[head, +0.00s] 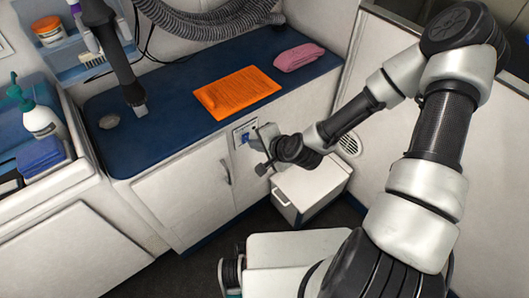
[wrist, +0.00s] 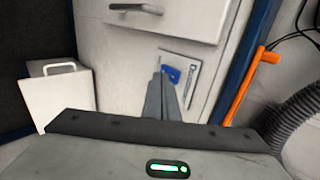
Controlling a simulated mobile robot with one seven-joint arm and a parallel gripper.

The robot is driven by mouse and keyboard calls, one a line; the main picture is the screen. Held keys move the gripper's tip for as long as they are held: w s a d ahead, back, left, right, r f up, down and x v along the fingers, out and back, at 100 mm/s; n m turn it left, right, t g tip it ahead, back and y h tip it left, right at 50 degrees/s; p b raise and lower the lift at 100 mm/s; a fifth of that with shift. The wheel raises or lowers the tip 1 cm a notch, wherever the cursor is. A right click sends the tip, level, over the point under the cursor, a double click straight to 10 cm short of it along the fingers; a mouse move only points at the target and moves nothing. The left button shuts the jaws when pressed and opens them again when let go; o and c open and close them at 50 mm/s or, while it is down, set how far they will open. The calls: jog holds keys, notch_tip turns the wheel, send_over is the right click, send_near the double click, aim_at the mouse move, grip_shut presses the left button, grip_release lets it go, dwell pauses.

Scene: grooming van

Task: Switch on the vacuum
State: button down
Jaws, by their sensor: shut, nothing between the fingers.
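A pale switch panel (head: 244,132) with a blue switch (head: 245,138) is set in the white cabinet front, just below the blue counter's edge. In the wrist view the panel (wrist: 190,73) and the blue switch (wrist: 172,75) show just beyond my fingertips. My gripper (head: 259,148) is shut and empty, close in front of the panel; in the wrist view its fingers (wrist: 161,82) cover part of the panel. I cannot tell whether they touch it. The vacuum's ribbed grey hose (head: 215,20) runs along the back wall; a dark wand (head: 119,65) stands over the counter's left part.
A white box with a handle (head: 312,188) stands on the floor below my gripper. A pump bottle (head: 40,118) is at the left.

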aim_at(246, 135)
jog(key=shift+w+a+r, duration=0.15)
jog(key=shift+w+a, duration=0.35)
jog(key=shift+w, duration=0.25)
jog(key=shift+w+a+r+p, duration=0.1)
jog(key=shift+r+p, duration=0.15)
jog(key=shift+p, duration=0.2)
jog(key=shift+w+a+r+g+p, duration=0.15)
jog(key=shift+w+r+g+p, duration=0.2)
jog(key=shift+p, duration=0.5)
jog(key=shift+s+f+b, duration=0.15)
jog(key=shift+f+b, duration=0.3)
jog(key=shift+f, duration=0.1)
jog(key=shift+r, duration=0.15)
jog(key=shift+r+p, duration=0.65)
jog(key=shift+r, duration=0.05)
